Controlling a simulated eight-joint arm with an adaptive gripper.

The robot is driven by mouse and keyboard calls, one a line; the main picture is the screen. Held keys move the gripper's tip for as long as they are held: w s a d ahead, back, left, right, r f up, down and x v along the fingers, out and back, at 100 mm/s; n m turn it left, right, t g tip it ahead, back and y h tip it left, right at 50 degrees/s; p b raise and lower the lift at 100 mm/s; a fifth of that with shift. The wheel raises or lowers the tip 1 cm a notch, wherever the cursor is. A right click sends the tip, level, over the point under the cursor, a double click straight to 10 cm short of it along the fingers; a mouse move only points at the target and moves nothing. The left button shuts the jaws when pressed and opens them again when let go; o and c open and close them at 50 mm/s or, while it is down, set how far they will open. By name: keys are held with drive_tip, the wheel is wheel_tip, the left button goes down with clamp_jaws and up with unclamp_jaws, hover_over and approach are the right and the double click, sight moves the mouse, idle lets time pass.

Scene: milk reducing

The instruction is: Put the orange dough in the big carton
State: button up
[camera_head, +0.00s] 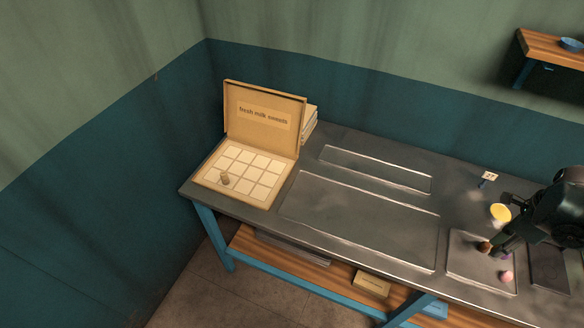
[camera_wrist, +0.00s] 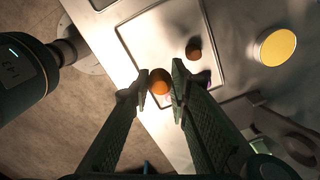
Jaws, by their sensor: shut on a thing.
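The orange dough (camera_wrist: 160,82) is a round ball between the fingertips of my gripper (camera_wrist: 161,98) in the wrist view. My gripper (camera_head: 493,250) is shut on it over the metal tray (camera_head: 456,264) at the right of the bench. In the head view a brownish ball (camera_head: 484,248) shows at the fingertips; I cannot tell whether it is the held one. The big carton (camera_head: 205,183) stands open at the bench's left end, its lid (camera_head: 235,130) upright and marked "fresh milk sweets".
A brown ball (camera_wrist: 193,48) and a purple piece (camera_wrist: 205,76) lie on the tray. A pink ball (camera_head: 506,277) lies near its front. A yellow-filled round dish (camera_head: 500,212) stands behind. Raised clear-edged panels (camera_head: 360,220) lie between tray and carton, with nothing tall there.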

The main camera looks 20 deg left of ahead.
drive_tip(key=w+a+n, duration=0.2)
drive_tip(key=w+a, duration=0.3)
drive_tip(key=a, duration=0.8)
drive_tip(key=w+a+n, duration=0.3)
drive_tip(key=w+a, duration=0.1)
drive_tip(key=a, duration=0.8)
drive_tip(key=w+a+n, duration=0.2)
drive_tip(key=w+a, duration=0.3)
drive_tip(key=a, duration=0.8)
drive_tip(key=s+a+n, duration=0.2)
drive_tip(key=s+a, duration=0.2)
drive_tip(key=a, duration=1)
drive_tip(key=s+a+n+p, duration=0.1)
drive_tip(key=s+a, duration=0.4)
drive_tip(key=a, duration=0.9)
drive_tip(key=s+a+n, duration=0.4)
drive_tip(key=s+a, duration=0.1)
drive_tip(key=a, duration=0.9)
drive_tip(key=shift+s+r, duration=0.1)
drive_tip(key=shift+d+f, duration=0.1)
drive_tip(key=shift+f, duration=3.05)
